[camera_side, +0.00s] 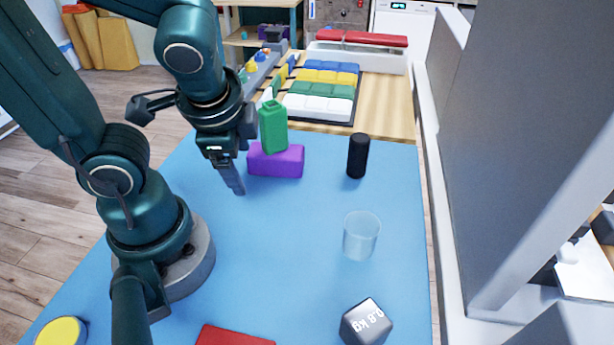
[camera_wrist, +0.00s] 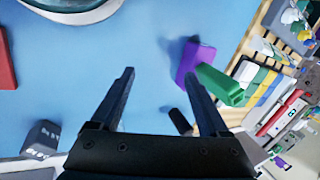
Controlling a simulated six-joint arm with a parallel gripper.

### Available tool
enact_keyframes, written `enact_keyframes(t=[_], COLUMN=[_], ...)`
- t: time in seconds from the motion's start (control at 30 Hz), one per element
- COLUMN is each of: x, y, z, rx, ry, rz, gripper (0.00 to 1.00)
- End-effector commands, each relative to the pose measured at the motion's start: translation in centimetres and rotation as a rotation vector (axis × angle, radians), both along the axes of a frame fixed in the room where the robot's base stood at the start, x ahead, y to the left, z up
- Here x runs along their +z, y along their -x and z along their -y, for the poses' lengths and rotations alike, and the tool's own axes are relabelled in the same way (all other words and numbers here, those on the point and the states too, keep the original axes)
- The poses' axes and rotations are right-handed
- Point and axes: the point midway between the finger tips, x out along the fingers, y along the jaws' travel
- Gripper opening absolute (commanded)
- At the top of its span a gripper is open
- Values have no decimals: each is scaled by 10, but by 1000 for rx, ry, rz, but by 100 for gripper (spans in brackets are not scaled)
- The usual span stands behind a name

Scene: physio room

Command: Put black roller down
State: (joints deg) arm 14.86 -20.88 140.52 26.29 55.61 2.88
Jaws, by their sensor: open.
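The black roller (camera_side: 357,156) stands upright on the blue table surface, right of the purple block. It also shows in the wrist view (camera_wrist: 180,121), beside the right finger and partly hidden. My gripper (camera_side: 233,182) is open and empty, left of the roller and in front of the purple block. In the wrist view the two fingers of my gripper (camera_wrist: 158,75) are spread apart, with blue surface between them.
A green bottle-shaped piece (camera_side: 273,128) appears to rest on the purple block (camera_side: 276,163). A clear glass (camera_side: 361,236), a grey weight (camera_side: 366,323) and a red flat block (camera_side: 234,337) are nearer the front. Coloured blocks (camera_side: 322,90) lie behind. The blue middle (camera_side: 285,230) is clear.

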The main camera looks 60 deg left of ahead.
Motion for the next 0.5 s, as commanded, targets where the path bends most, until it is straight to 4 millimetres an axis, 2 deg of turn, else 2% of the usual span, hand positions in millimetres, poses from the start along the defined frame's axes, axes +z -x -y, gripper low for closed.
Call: enact_keyframes(t=[0.1, 0.2, 0.33, 0.5], x=[17, 32, 45, 50], y=[-2, -7, -12, -13], z=[19, 33, 42, 46], rx=[213, 334, 419, 445], ry=[220, 361, 471, 511], rz=[151, 249, 329, 353], gripper=[79, 79, 79, 79])
